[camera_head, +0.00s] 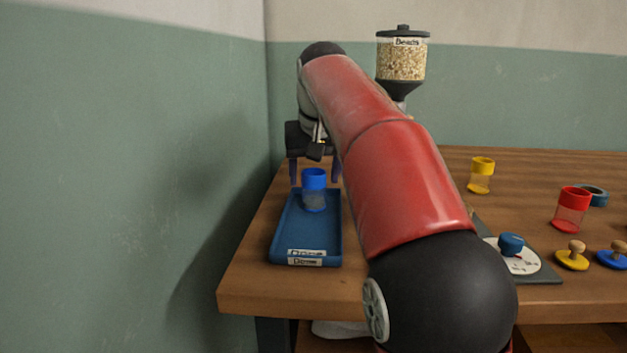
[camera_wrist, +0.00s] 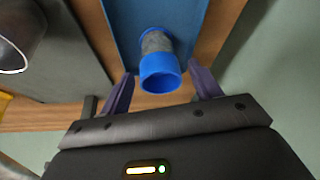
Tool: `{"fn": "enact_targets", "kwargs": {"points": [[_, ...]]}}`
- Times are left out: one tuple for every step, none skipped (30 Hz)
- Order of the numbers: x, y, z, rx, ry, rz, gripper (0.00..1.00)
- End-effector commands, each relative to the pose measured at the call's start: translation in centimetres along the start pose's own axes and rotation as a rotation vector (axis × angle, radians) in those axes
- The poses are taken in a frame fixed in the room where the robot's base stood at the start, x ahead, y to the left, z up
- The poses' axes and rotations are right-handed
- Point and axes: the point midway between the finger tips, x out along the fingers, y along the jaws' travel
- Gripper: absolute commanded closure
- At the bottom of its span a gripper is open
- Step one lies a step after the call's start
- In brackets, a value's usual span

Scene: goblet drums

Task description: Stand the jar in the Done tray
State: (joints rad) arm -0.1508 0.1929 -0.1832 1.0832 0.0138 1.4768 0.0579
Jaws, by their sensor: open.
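A jar (camera_head: 314,190) with a blue rim and a clear, greyish body stands upright in the blue Done tray (camera_head: 279,245), towards its far end. The jar also shows in the wrist view (camera_wrist: 158,62), with its blue open rim nearest the camera. My gripper (camera_head: 315,178) is open above the far end of the tray, with one finger on each side of the jar. In the wrist view my two purple fingers (camera_wrist: 160,85) stand apart, with gaps between them and the jar's rim.
A Beads hopper (camera_head: 402,62) is at the back. A yellow-topped jar (camera_head: 481,176) and a red-topped jar (camera_head: 571,210) stand to the right. A dial plate with a blue knob (camera_head: 511,244) and stoppers with wooden knobs (camera_head: 572,256) are near the front edge. A wall is left.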

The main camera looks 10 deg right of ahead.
Motion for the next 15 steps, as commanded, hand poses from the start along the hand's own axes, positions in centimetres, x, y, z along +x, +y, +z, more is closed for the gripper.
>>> {"fn": "enact_targets", "kwargs": {"points": [[-1.6,0.0,-0.2,0.0,0.003,0.0,0.37],[-2.3,0.0,-0.2,0.0,0.004,0.0,0.37],[-3.2,0.0,-0.2,0.0,0.003,0.0,0.37],[-3.9,0.0,-0.2,0.0,0.004,0.0,0.37],[-4.5,0.0,-0.2,0.0,0.003,0.0,0.37],[-5.3,0.0,-0.2,0.0,0.003,0.0,0.37],[-5.8,0.0,-0.2,0.0,0.003,0.0,0.37],[-6.3,0.0,-0.1,0.0,0.002,0.0,0.37],[-6.8,0.0,-0.2,0.0,0.003,0.0,0.37],[-7.2,0.0,-0.1,0.0,0.002,0.0,0.37],[-7.5,0.0,-0.1,0.0,0.001,0.0,0.37],[-7.9,0.0,-0.1,0.0,0.001,0.0,0.37],[-8.1,0.0,-0.1,0.0,0.002,0.0,0.37],[-8.2,0.0,-0.1,0.0,0.002,0.0,0.37],[-8.4,0.0,-0.1,0.0,0.001,0.0,0.37]]}}
